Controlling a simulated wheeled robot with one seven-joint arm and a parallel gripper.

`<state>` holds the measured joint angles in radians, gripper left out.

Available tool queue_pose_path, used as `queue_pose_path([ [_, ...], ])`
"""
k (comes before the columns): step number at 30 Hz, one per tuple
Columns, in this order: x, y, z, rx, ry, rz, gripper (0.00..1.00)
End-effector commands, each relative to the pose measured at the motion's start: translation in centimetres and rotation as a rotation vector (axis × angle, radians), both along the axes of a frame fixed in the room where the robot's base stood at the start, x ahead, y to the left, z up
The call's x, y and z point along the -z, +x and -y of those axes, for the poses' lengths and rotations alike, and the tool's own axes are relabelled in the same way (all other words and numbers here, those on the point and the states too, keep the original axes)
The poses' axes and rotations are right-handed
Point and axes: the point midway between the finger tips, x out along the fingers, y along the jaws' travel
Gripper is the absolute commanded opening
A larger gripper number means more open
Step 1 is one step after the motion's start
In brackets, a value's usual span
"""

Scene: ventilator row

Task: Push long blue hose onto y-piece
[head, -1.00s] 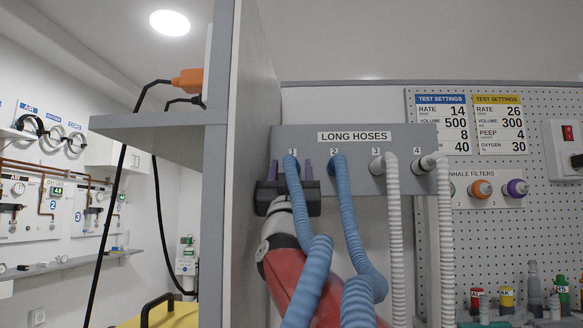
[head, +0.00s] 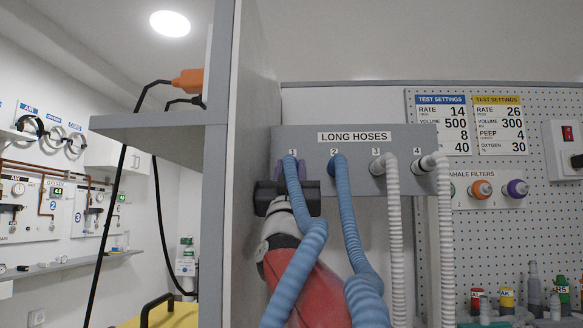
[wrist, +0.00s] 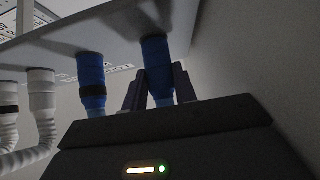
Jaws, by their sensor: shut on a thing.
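A rack labelled LONG HOSES (head: 360,153) carries two blue hoses and two white ones. The blue hose at place 1 (head: 290,172) hangs from the rack, its corrugated length curving down in front of my arm. My gripper (head: 289,168) is just below the rack with its purple fingers shut on this hose's upper end. In the wrist view the fingers (wrist: 159,88) stand either side of the blue cuff (wrist: 157,55), which still meets the rack's underside. The second blue hose (head: 347,210) hangs at place 2. I cannot make out a y-piece in either view.
White hoses (head: 394,220) hang at places 3 and 4. A grey upright panel (head: 222,200) stands close at the left of my arm. A pegboard (head: 540,220) with orange and purple filters is at the right.

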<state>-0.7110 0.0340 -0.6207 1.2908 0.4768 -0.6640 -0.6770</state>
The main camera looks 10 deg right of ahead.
Motion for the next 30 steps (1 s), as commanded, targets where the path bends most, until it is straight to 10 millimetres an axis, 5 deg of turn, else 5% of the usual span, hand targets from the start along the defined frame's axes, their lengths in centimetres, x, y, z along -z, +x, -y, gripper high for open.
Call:
queue_pose_path([
  [30, 0.0, -3.9, -1.2, 0.0, 0.001, 0.001, 0.0],
])
